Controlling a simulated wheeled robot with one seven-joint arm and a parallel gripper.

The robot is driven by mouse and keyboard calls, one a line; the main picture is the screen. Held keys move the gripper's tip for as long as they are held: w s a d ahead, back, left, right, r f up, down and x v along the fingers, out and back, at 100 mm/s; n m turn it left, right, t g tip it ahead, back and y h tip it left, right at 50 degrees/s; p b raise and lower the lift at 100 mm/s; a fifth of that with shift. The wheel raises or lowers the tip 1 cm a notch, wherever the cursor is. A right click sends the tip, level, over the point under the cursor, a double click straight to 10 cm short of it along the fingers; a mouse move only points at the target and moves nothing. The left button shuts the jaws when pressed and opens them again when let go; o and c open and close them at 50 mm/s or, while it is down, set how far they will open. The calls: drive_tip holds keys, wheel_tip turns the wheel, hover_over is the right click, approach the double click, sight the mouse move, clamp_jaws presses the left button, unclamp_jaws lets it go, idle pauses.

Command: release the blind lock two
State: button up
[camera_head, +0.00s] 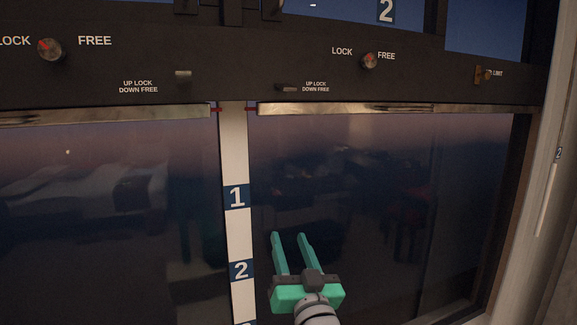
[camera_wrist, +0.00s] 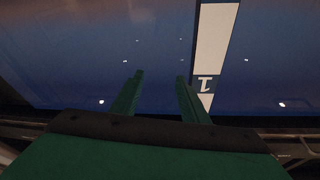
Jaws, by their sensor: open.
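My green gripper (camera_head: 288,236) is open and empty, well below the lever and knob, in front of the dark window. In the wrist view its fingers (camera_wrist: 160,76) are apart with nothing between them.
A second knob (camera_head: 50,49) and lever (camera_head: 183,76) are on the left panel. A white strip (camera_head: 234,150) marked 1 and 2 runs down between the windows. A LIMIT fitting (camera_head: 483,75) is at far right. Space around my gripper looks clear.

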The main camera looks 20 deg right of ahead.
wheel_tip(320, 180, up, 17)
drive_tip(key=s+d+n+t+y, duration=0.1)
drive_tip(key=s+d+n, duration=0.1)
drive_tip(key=s, duration=0.1)
drive_tip(key=n+y, duration=0.2)
approach(291, 89)
drive_tip(key=x, duration=1.1)
drive_tip(key=shift+c, duration=0.6)
